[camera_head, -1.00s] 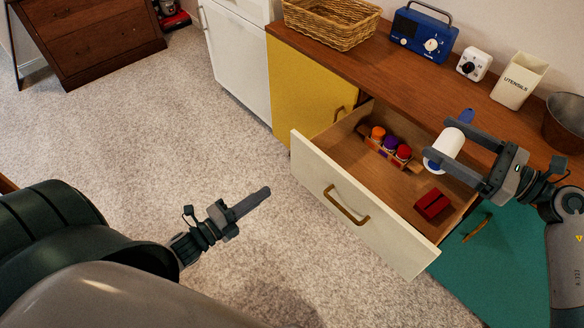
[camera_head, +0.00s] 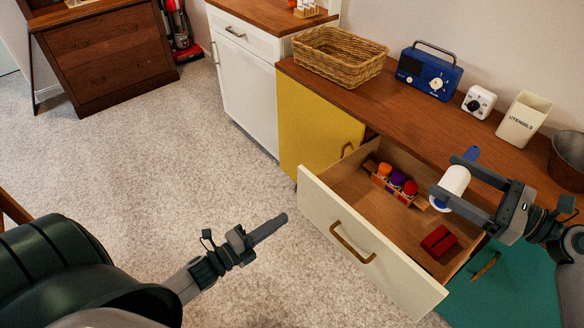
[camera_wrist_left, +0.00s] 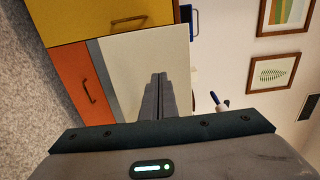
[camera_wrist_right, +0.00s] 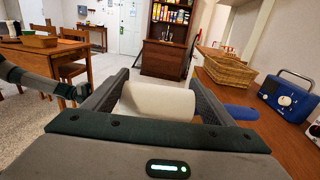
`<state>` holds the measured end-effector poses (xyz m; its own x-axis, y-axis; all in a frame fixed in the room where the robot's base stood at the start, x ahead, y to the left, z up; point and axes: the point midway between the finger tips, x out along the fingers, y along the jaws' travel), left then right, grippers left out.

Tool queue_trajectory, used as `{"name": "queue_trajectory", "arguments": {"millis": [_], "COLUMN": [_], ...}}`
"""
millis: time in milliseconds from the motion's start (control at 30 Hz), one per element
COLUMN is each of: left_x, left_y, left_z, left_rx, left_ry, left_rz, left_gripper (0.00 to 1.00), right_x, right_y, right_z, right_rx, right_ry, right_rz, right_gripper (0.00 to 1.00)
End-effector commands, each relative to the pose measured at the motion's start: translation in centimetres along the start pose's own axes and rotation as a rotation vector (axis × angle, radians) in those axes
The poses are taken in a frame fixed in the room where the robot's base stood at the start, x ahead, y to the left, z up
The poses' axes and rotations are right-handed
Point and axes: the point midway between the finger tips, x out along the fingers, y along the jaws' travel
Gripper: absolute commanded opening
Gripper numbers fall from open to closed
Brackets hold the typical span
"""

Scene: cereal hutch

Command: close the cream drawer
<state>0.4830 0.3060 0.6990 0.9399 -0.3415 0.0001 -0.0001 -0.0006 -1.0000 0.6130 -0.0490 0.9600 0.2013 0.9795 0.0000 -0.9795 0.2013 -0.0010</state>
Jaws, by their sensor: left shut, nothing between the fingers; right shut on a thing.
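The cream drawer (camera_head: 385,262) is pulled open beneath the wooden counter, with a brass handle (camera_head: 352,243) on its front. My left gripper (camera_head: 284,217) is shut and empty. In the head view it appears left of the drawer front; the left wrist view shows the cream front (camera_wrist_left: 125,70) beyond its closed fingers (camera_wrist_left: 160,95). Whether they touch it I cannot tell. My right gripper (camera_head: 447,175) is shut on a white roll with a blue handle (camera_head: 454,184), held above the drawer's right side. The roll also fills its jaws in the right wrist view (camera_wrist_right: 158,102).
In the drawer are a small rack of colourful-lidded jars (camera_head: 397,183) and a red block (camera_head: 438,241). A yellow door (camera_head: 315,125) and a teal panel (camera_head: 520,290) adjoin. A basket (camera_head: 340,55), radio (camera_head: 429,72), timer (camera_head: 478,102) and utensils pot (camera_head: 523,117) stand on the counter.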

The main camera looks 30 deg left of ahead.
Motion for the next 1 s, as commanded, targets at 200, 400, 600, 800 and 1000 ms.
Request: {"name": "queue_trajectory", "arguments": {"millis": [200,400,600,800,1000], "left_x": [3.8,7.0,9.1,9.8,9.9], "left_y": [-0.3,-0.3,-0.1,0.0,0.0], "left_z": [0.1,0.0,0.0,0.0,0.0], "left_rx": [0.002,0.001,0.000,0.001,0.001], "left_ry": [0.000,-0.001,-0.001,0.000,0.000], "left_rz": [-0.002,-0.001,0.000,0.001,0.001], "left_gripper": [0.00,0.00,0.00,0.00,0.00], "right_x": [0.0,0.0,0.0,0.0,0.0], "right_y": [0.0,0.0,0.0,0.0,0.0], "right_z": [0.9,1.6,2.0,2.1,2.1], "right_rx": [0.000,0.000,0.000,0.000,0.000], "right_ry": [-0.001,-0.001,-0.001,-0.001,-0.001], "right_rz": [0.000,0.000,0.000,0.000,0.000], "right_gripper": [0.53,0.53,0.53,0.53,0.53]}}
